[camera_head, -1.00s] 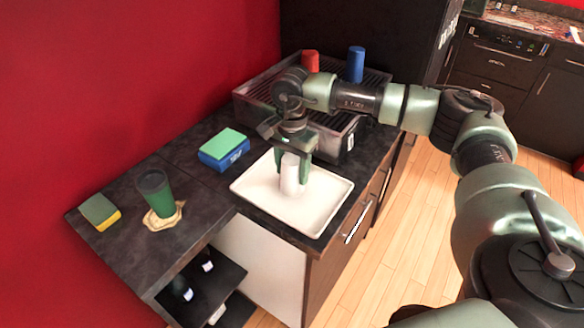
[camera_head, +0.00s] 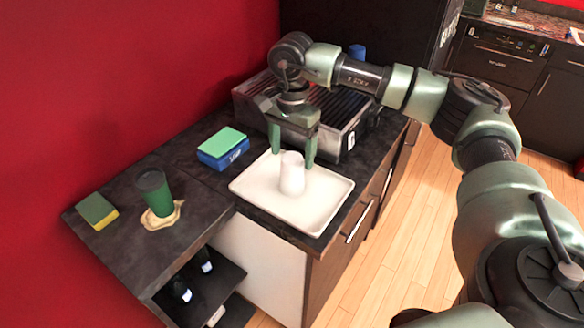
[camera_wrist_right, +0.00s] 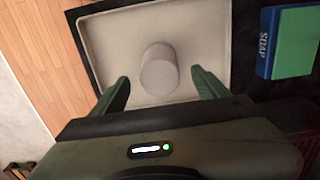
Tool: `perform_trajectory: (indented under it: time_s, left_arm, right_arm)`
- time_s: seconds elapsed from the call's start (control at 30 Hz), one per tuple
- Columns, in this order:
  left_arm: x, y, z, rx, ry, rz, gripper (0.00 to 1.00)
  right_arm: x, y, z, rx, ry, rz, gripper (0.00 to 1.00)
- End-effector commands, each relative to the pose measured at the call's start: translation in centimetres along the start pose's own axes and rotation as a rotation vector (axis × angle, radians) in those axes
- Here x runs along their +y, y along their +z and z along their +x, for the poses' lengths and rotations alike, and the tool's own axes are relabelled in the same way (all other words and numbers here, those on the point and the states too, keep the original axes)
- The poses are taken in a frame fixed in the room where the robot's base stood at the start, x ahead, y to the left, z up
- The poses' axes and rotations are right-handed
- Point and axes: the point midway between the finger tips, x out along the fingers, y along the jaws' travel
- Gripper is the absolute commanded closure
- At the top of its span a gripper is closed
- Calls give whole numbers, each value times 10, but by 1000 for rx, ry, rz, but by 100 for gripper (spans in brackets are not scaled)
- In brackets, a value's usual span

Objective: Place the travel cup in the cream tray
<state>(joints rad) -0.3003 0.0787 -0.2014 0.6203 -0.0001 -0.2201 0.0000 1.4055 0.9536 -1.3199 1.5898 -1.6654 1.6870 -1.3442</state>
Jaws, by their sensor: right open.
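The white travel cup (camera_head: 291,176) stands upright inside the cream tray (camera_head: 325,205), near the tray's middle. In the right wrist view the cup (camera_wrist_right: 159,70) also stands on the floor of the tray (camera_wrist_right: 110,45), with clear space around it. My right gripper (camera_head: 293,156) is open and empty, above the cup with its fingers apart on either side. In the wrist view the open fingers (camera_wrist_right: 160,76) stand clear of the cup's sides. My left gripper is out of view.
A dark green cup (camera_head: 154,191) stands on a beige spill (camera_head: 163,220), with a sponge (camera_head: 97,210) to its left. A green-topped blue soap box (camera_head: 224,148) lies behind the tray. A metal rack machine (camera_head: 335,110) stands behind my gripper.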

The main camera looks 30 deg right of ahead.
Motion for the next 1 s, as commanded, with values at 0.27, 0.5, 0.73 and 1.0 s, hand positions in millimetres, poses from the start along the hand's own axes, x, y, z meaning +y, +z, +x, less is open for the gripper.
perform_trajectory:
  time_s: [0.27,0.5,0.73,1.0]
  left_arm:
    - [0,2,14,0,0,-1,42]
    - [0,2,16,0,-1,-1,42]
    - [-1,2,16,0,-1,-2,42]
    - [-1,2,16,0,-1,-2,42]
  right_arm:
    - [-1,0,-51,0,-2,0,25]
    - [0,0,-66,0,0,0,25]
    - [0,0,-66,-1,1,0,25]
    - [0,0,-66,-1,1,0,25]
